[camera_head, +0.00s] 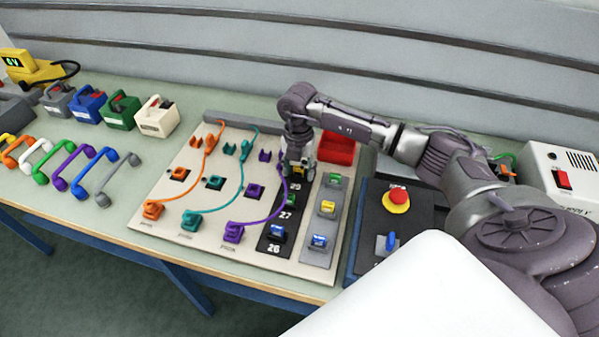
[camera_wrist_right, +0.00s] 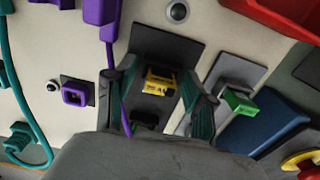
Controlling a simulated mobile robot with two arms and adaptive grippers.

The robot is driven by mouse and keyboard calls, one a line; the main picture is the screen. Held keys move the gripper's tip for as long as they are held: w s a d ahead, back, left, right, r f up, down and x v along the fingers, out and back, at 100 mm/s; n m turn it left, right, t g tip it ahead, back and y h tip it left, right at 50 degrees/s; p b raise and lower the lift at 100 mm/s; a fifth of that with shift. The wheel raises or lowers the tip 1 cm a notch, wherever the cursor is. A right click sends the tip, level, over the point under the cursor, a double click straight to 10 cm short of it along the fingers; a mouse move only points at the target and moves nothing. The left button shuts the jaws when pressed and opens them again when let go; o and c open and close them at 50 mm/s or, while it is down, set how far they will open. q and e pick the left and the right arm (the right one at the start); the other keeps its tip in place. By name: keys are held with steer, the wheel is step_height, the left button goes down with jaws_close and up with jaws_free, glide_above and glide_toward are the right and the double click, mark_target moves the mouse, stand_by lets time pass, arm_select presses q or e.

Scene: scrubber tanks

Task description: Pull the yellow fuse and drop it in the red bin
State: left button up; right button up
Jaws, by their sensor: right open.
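In the right wrist view, the yellow fuse (camera_wrist_right: 158,80) sits in its holder on a black strip (camera_wrist_right: 170,48). My right gripper (camera_wrist_right: 160,88) is open, with one finger on each side of the fuse; I cannot tell whether either finger touches it. In the head view, my right gripper (camera_head: 297,170) points down over the far end of the black strip and largely hides the fuse. The red bin (camera_head: 338,148) stands just right of and behind the gripper. Its red edge also shows in the wrist view (camera_wrist_right: 290,14). My left gripper is not in view.
A grey strip (camera_head: 334,196) beside the black one holds green, yellow (camera_head: 327,208) and blue (camera_head: 319,241) fuses. A purple cable (camera_head: 276,208) runs close to the gripper's left. A control box with a red stop button (camera_head: 397,197) lies to the right.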

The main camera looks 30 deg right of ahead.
mark_target(299, 167)
stand_by(0.8)
jaws_close()
steer(key=o, duration=0.6)
jaws_free()
steer(key=shift+c, duration=0.2)
steer(key=shift+r, duration=0.15)
step_height(299, 167, up, 12)
